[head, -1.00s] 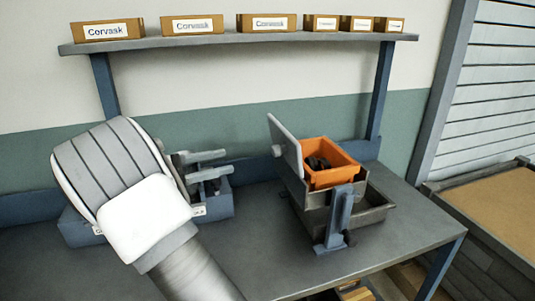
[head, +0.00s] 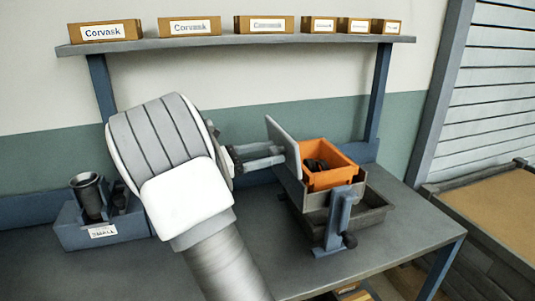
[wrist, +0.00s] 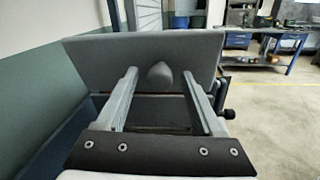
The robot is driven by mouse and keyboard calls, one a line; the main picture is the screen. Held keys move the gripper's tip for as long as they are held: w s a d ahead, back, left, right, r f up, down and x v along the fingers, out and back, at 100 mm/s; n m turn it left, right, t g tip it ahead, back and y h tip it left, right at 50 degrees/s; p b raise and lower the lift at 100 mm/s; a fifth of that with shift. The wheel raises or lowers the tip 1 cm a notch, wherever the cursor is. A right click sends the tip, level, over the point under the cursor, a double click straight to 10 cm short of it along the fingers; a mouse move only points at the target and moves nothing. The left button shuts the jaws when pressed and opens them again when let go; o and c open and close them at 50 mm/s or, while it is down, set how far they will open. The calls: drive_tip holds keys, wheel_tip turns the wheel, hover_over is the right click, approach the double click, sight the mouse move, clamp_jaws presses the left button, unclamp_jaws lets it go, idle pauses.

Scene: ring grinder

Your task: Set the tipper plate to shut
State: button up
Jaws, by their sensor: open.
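The tipper plate is a flat grey plate (head: 283,140) standing raised and tilted at the left side of the tipper. The tipper is a grey tray on a blue bracket (head: 338,215). In the wrist view the plate (wrist: 100,52) spans the picture, with a rounded grey knob (wrist: 160,74) on its near face. My gripper (head: 278,156) is open and points right at the plate's left face. In the wrist view its two fingers (wrist: 160,84) lie either side of the knob, apart from it. I cannot tell whether the fingertips touch the plate.
An orange bin (head: 342,177) with dark pieces sits in the tipper, above a dark lower tray (head: 375,213). A blue holder labelled SMALL (head: 75,236) with a dark cup (head: 88,196) stands at left. A shelf (head: 240,40) with boxes runs overhead. The front right bench is clear.

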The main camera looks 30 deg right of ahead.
drive_tip(key=shift+c, duration=0.3)
clamp_jaws()
idle(1.1)
